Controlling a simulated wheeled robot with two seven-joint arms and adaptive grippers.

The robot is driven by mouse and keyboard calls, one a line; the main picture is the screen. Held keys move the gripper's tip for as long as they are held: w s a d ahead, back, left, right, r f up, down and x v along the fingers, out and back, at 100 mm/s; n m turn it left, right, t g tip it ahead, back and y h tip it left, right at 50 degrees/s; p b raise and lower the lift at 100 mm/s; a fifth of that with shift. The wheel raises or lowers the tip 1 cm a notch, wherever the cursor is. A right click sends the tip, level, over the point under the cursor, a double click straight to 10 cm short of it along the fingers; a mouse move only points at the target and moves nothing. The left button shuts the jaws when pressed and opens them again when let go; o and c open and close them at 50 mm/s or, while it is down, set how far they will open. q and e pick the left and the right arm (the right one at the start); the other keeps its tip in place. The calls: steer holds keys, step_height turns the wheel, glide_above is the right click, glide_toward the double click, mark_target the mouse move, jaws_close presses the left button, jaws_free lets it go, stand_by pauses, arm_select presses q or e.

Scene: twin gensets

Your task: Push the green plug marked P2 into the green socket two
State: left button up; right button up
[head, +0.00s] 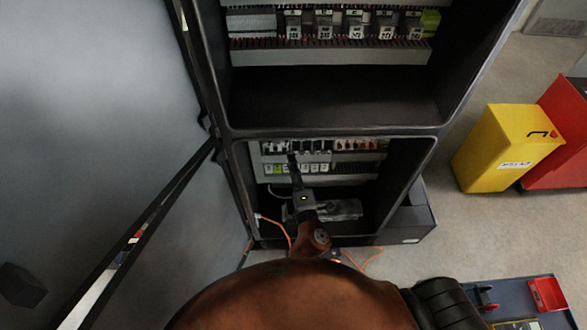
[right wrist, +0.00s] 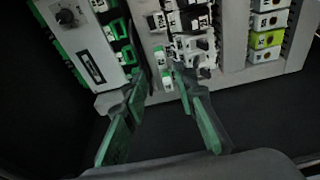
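My right gripper (head: 294,160) reaches into the lower bay of the dark cabinet, in front of its rows of devices. In the right wrist view its two green-padded fingers (right wrist: 160,84) are apart, with nothing seen held between them. Small green and white connector pieces (right wrist: 163,62) lie just beyond the gap between the fingertips. Green connectors (right wrist: 127,55) also line the edge of a grey module at the left. I cannot read a P2 mark or tell which green piece is the plug and which is socket two. My left gripper is not in view.
The grey module (right wrist: 82,40) has a black knob. White blocks and one lime-green block (right wrist: 267,40) stand at right. The cabinet's upper bay (head: 335,95) has an empty lower part. A yellow bin (head: 500,150) stands right. Orange cables (head: 275,222) hang at the cabinet's bottom.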

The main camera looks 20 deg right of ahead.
mark_target(286, 144)
steer(key=shift+w+d, duration=0.2)
steer(key=shift+w, duration=2.05)
steer(key=shift+w+d, duration=0.15)
steer(key=shift+w, duration=2.1)
steer(key=shift+c, duration=0.3)
jaws_close()
steer(key=shift+s+a+f, duration=0.1)
steer(key=shift+s+a, duration=0.05)
steer(key=shift+s, duration=0.45)
steer(key=shift+s+a, duration=0.15)
steer(key=shift+s, duration=0.3)
steer(key=shift+s+a, duration=0.25)
steer(key=shift+s, duration=0.6)
steer(key=shift+s+a, duration=0.25)
steer(key=shift+s, duration=0.55)
steer(key=shift+s+a, duration=0.25)
steer(key=shift+s, duration=0.6)
